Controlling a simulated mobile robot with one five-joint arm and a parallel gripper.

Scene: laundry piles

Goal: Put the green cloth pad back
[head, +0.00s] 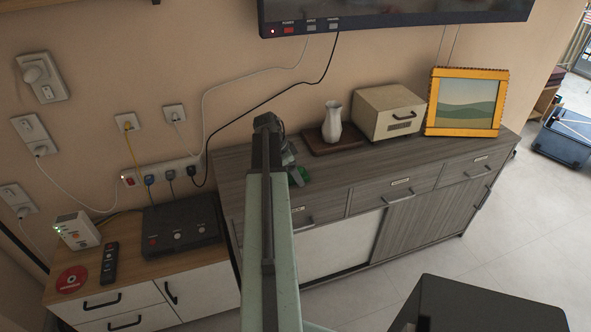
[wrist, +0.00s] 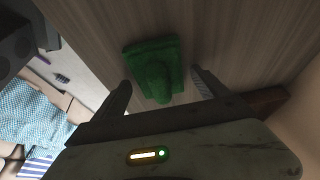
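The green cloth pad (wrist: 155,68) lies on the grey wood-grain cabinet top (wrist: 235,35) in the wrist view. It has a flat part and a raised, rounded ridge pointing toward my gripper. My gripper (wrist: 162,78) is open, with one finger on each side of the ridge and visible gaps between. I cannot tell how far above the top the fingertips are. In the head view a bit of the green pad (head: 303,176) shows near the cabinet's front edge, mostly hidden behind my arm and gripper (head: 294,170).
A dark wooden board (head: 335,138) with a white vase (head: 332,121) stands behind the gripper. A cream box (head: 388,111) and a yellow-framed picture (head: 466,102) are further right. Patterned cloth (wrist: 42,110) lies lower down at left in the wrist view. A black cable hangs near my arm.

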